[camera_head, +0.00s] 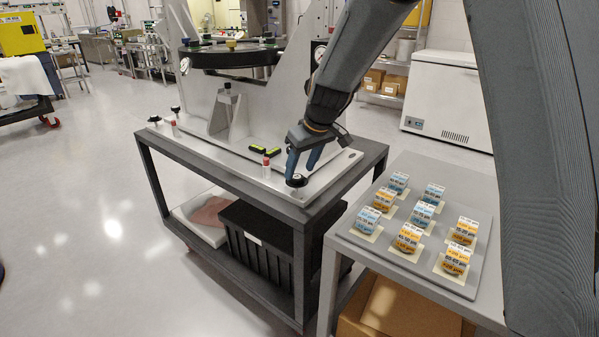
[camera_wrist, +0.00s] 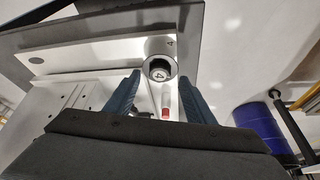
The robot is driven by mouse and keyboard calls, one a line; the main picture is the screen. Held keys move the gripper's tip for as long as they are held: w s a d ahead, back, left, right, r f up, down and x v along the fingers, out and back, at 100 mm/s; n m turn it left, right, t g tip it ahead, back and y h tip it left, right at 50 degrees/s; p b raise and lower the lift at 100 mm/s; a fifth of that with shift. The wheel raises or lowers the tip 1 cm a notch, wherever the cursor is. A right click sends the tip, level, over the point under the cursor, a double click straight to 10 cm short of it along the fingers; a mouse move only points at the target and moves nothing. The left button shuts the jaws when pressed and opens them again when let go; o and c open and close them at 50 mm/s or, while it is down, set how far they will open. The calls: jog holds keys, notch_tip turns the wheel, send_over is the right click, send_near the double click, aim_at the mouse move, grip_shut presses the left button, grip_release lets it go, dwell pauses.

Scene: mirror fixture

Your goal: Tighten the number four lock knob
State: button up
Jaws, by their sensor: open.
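In the head view the knob (camera_head: 296,181) sits at the front right corner of the fixture's base plate (camera_head: 325,178), right below my fingertips. My gripper (camera_head: 302,160) is open, pointing down, with blue-grey fingers. In the wrist view my gripper (camera_wrist: 160,92) has one finger on each side of the knob, with gaps showing. Whether the fingertips are level with the knob cannot be told.
The mirror fixture (camera_head: 230,57) rises at the back. A side table (camera_head: 357,236) with several labelled boxes stands to the right. Two more black knobs stand at the plate's left end.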

aim_at(297, 184)
jog(key=shift+x, duration=1.2)
jog(key=c, duration=1.1)
jog(key=shift+o, duration=0.2)
